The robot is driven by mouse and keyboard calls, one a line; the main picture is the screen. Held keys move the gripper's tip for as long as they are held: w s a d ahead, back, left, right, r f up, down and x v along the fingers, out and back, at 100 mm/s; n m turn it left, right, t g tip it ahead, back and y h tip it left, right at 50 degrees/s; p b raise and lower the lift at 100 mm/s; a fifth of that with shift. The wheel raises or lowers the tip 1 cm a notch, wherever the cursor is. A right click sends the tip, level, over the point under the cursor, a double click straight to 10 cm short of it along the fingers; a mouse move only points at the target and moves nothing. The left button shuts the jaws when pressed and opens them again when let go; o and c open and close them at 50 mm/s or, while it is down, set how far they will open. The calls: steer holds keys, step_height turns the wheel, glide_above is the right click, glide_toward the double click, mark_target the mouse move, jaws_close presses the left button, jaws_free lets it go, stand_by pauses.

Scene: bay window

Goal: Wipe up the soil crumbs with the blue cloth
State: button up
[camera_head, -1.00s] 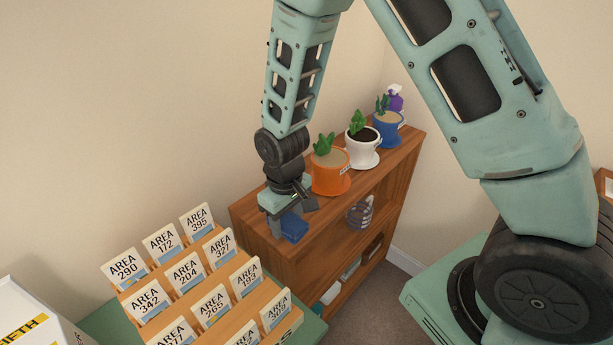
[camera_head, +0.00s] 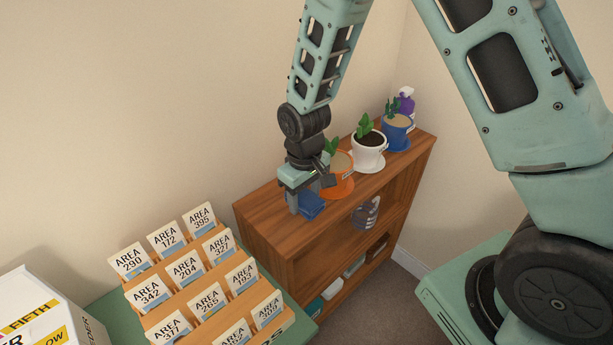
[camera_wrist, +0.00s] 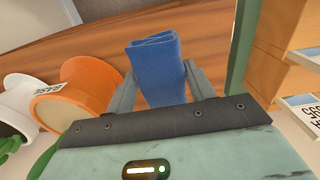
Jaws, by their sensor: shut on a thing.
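My gripper (camera_head: 305,202) is shut on the folded blue cloth (camera_head: 312,207) at the top of the wooden shelf (camera_head: 262,217), left of the orange pot. In the wrist view the cloth (camera_wrist: 158,68) stands out between the two grey fingers of my gripper (camera_wrist: 160,85), with the brown wood behind it. I cannot tell whether the cloth touches the wood. No soil crumbs can be made out in either view.
An orange pot (camera_head: 341,182) stands close to the right of my gripper. A white pot (camera_head: 368,155), a blue pot (camera_head: 396,138) and a purple spray bottle (camera_head: 407,103) stand farther along the shelf top. A tiered rack of AREA cards (camera_head: 205,262) is at the lower left.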

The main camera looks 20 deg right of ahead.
steer(key=shift+r+p, duration=1.45)
steer(key=shift+r, duration=0.65)
steer(key=shift+f, duration=0.15)
steer(key=b, duration=0.2)
steer(key=shift+f+b, duration=0.2)
steer(key=shift+b, duration=0.1)
